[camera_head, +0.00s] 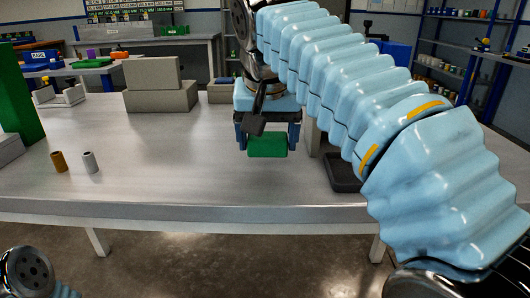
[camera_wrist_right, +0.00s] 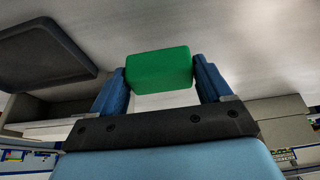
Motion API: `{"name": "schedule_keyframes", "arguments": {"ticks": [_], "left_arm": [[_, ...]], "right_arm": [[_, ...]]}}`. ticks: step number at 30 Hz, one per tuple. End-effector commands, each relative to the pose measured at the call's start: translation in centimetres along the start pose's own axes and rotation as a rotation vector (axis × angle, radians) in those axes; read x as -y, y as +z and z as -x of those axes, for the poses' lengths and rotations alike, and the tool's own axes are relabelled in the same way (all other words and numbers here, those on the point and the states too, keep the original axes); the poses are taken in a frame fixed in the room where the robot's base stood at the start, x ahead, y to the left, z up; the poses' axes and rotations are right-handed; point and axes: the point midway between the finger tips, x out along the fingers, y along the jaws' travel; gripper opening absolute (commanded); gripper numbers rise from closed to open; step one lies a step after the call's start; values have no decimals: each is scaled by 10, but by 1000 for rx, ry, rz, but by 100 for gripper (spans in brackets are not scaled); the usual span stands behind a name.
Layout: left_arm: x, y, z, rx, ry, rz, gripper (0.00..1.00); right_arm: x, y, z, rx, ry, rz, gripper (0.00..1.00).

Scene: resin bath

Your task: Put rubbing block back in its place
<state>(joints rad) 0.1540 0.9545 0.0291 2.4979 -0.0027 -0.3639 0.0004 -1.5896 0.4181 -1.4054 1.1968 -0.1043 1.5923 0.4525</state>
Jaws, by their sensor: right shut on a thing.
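The rubbing block appears to be the green block (camera_head: 268,144), a small box shape. My right gripper (camera_head: 267,141) is shut on it and holds it above the metal table (camera_head: 190,180). In the right wrist view the green block (camera_wrist_right: 160,69) sits between the two blue fingers of the right gripper (camera_wrist_right: 160,80). A dark shallow tray (camera_head: 343,174) lies on the table to the right of the block, partly hidden by my right arm. It also shows at the upper left of the right wrist view (camera_wrist_right: 55,50). The left gripper's fingers are out of view; only part of my left arm shows.
Grey stacked blocks (camera_head: 160,100) stand at the back left of the table. A brown cylinder (camera_head: 59,161) and a grey cylinder (camera_head: 90,162) stand at the front left. A tall green block (camera_head: 18,95) is at the left edge. The table's middle front is clear.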

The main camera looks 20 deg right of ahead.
Motion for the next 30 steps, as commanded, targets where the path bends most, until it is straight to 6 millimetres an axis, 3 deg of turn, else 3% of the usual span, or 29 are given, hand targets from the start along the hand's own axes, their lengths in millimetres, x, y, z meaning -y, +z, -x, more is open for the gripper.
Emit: {"name": "schedule_keyframes", "arguments": {"ticks": [7, 21, 22, 25, 30], "left_arm": [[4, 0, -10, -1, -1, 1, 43], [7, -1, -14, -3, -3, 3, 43], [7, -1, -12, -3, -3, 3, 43], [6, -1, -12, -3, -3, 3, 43], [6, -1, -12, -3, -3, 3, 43]], "right_arm": [[5, 9, -36, 1, 1, 2, 45], [4, 12, -43, 0, 0, 0, 45], [4, 11, -41, 0, 1, 0, 83], [4, 11, -41, 1, 1, 0, 98], [4, 11, -41, 0, 1, 0, 100]]}}
